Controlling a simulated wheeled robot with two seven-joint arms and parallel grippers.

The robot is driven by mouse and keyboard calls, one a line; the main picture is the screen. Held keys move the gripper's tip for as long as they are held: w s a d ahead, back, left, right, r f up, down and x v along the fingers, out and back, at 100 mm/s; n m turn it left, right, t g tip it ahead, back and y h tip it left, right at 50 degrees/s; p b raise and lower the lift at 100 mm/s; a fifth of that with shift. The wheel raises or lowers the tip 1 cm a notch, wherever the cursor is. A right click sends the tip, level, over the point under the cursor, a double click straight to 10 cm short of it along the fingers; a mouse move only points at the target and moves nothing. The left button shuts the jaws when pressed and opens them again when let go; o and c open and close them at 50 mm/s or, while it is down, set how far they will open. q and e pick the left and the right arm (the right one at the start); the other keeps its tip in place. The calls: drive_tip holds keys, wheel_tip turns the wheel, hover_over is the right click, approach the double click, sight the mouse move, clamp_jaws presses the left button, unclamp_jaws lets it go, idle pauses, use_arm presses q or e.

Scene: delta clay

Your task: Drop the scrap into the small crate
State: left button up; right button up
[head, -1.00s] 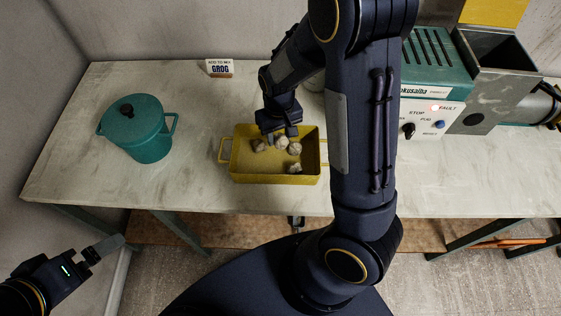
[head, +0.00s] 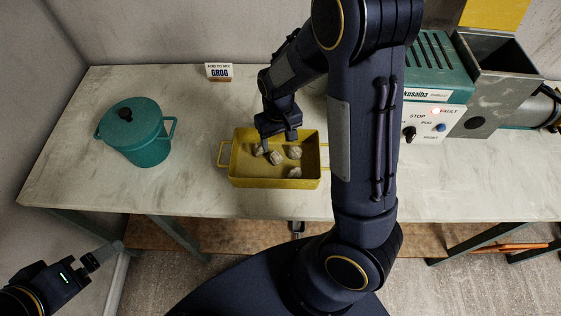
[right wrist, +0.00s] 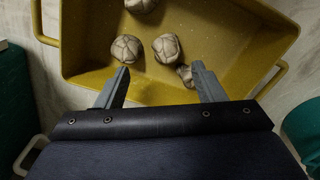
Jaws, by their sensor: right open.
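The small crate is a yellow tray (head: 237,181) with side handles on the table. Several pale, cracked clay lumps lie in it; one lump (head: 277,158) is just in front of my right gripper (head: 272,147), and another lump (head: 294,152) lies to its right. I cannot tell which lump is the scrap. My right gripper is open and empty over the crate's back part. In the right wrist view its spread fingers (right wrist: 160,72) point at a lump (right wrist: 166,47) just beyond the tips. My left gripper (head: 105,254) is at the lower left, away from the table; its jaw state is unclear.
A teal lidded pot (head: 138,140) stands left of the crate. A GROG sign (head: 219,72) stands at the back. A teal and grey machine (head: 437,85) with a hopper stands at the right. Bare tabletop lies between pot and crate. My right arm hides part of the table.

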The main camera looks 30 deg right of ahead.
wheel_tip(320, 180, up, 7)
idle(0.3)
drive_tip(key=shift+s, duration=0.1)
drive_tip(key=s+a+r+t+y, duration=0.2)
drive_tip(key=s+r, duration=0.3)
drive_tip(key=s, duration=0.3)
drive_tip(key=s+a+r+t+y, duration=0.1)
drive_tip(key=s+a+r+t, duration=0.1)
drive_tip(key=s+r, duration=0.3)
drive_tip(key=s+t, duration=0.1)
drive_tip(key=s, duration=0.3)
drive_tip(key=shift+s+m+t+y, duration=0.25)
drive_tip(key=shift+m+t+y, duration=0.05)
drive_tip(key=shift+y, duration=0.1)
